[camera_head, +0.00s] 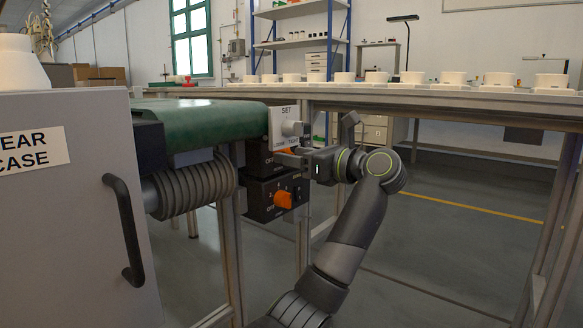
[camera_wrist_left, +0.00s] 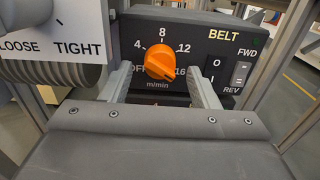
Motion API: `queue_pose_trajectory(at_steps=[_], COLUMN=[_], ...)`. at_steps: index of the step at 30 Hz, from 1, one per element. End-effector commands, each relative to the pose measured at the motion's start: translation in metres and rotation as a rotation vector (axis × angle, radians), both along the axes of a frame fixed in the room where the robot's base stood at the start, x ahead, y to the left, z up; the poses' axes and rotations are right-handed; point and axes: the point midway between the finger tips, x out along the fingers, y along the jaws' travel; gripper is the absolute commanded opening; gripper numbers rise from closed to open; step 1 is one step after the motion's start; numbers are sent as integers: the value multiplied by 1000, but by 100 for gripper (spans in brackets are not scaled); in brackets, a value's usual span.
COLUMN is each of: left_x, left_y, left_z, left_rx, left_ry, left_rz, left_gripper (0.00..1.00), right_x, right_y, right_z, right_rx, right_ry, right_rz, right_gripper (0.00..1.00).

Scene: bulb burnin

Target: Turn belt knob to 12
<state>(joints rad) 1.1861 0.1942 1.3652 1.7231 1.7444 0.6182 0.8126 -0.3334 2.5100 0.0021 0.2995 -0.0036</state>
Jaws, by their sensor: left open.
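The belt knob (camera_wrist_left: 160,60) is orange and sits on a dark control box (camera_wrist_left: 205,30) marked BELT. Its dial reads OFF, 4, 8, 12 and 16 m/min. Its ridge slants from upper left to lower right; I cannot tell which number it points at. My left gripper (camera_wrist_left: 160,76) is open, with one finger on each side of the knob and gaps visible between. In the head view my left gripper (camera_head: 291,152) is at the upper box, and the orange belt knob is mostly hidden behind it. My right gripper is not in view.
Above the belt box is a grey SET knob (camera_head: 292,128), marked LOOSE and TIGHT. Below it is another box with an orange knob (camera_head: 284,199). Right of the belt dial are a 0/1 switch (camera_wrist_left: 214,74) and a FWD/REV switch (camera_wrist_left: 240,74). A green conveyor belt (camera_head: 200,122) lies left.

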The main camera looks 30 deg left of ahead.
Motion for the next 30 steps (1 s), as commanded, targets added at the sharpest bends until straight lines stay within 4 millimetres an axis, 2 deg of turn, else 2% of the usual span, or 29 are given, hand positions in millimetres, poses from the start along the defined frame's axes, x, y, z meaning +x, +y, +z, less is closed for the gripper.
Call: queue_pose_trajectory(at_steps=[5, 14, 24, 30], left_x=[1, 1, 1, 1], left_y=[12, 14, 14, 14], left_z=[0, 1, 1, 1], left_rx=[1, 0, 0, -1], left_ry=[-1, -1, -1, -11], left_rz=[1, 0, 0, 0], left_gripper=[55, 55, 12, 11], right_x=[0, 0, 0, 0], right_y=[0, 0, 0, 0], right_z=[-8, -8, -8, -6], right_rx=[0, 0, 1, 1], right_ry=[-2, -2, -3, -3], right_rz=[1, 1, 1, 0], right_gripper=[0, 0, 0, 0])
